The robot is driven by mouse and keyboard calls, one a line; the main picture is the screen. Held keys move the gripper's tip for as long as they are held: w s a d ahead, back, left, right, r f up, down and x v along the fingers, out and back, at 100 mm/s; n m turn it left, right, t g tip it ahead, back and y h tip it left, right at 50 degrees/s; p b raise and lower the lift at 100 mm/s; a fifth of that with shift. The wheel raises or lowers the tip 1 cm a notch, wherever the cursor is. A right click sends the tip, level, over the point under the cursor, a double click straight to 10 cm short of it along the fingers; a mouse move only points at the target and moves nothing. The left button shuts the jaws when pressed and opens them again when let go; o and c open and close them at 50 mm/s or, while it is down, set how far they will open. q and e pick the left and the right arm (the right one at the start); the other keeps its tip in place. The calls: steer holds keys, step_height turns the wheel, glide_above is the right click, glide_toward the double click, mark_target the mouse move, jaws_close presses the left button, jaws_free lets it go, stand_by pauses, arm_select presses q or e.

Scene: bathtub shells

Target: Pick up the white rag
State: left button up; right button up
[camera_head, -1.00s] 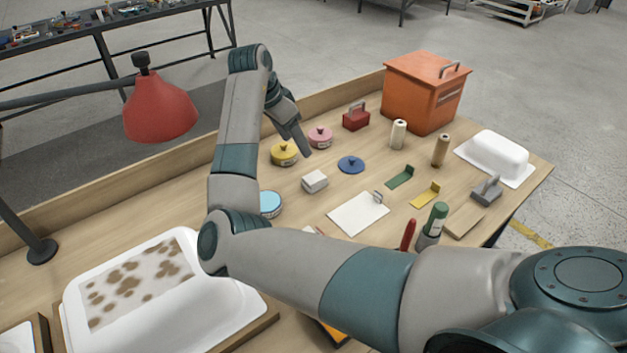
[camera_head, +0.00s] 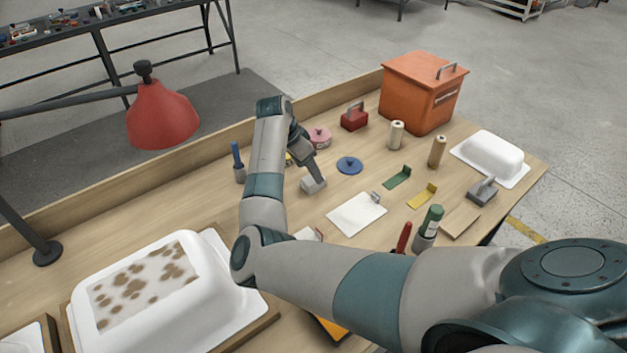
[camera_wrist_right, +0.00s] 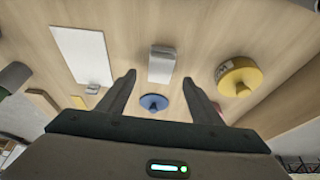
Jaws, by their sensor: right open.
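The white rag (camera_head: 314,185) is a small folded whitish block lying on the wooden table in the head view, partly hidden by my right gripper. My right gripper (camera_head: 310,172) hangs over it, with the arm crossing from the lower right. In the right wrist view the rag (camera_wrist_right: 161,64) lies just past the open fingertips, roughly centred between them. The right gripper (camera_wrist_right: 159,79) is open and nothing is in its jaws. My left gripper is not in view.
A blue lid (camera_head: 349,165), a pink tin (camera_head: 319,137) and a yellow tin (camera_wrist_right: 239,77) sit close around the rag. A white sheet (camera_head: 356,214) lies to its right. An orange box (camera_head: 423,92) stands behind. A white tub shell (camera_head: 205,290) is at lower left.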

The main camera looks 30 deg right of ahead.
mark_target(312, 179)
steer(key=shift+f, duration=0.15)
steer(key=shift+d+f+p, duration=0.15)
steer(key=shift+f+p, duration=0.35)
steer(key=shift+f, duration=0.1)
steer(key=shift+p+x, duration=0.55)
steer(key=shift+x, duration=1.45)
steer(key=shift+a, duration=0.25)
steer(key=c, duration=1.1)
steer(key=shift+c, duration=0.2)
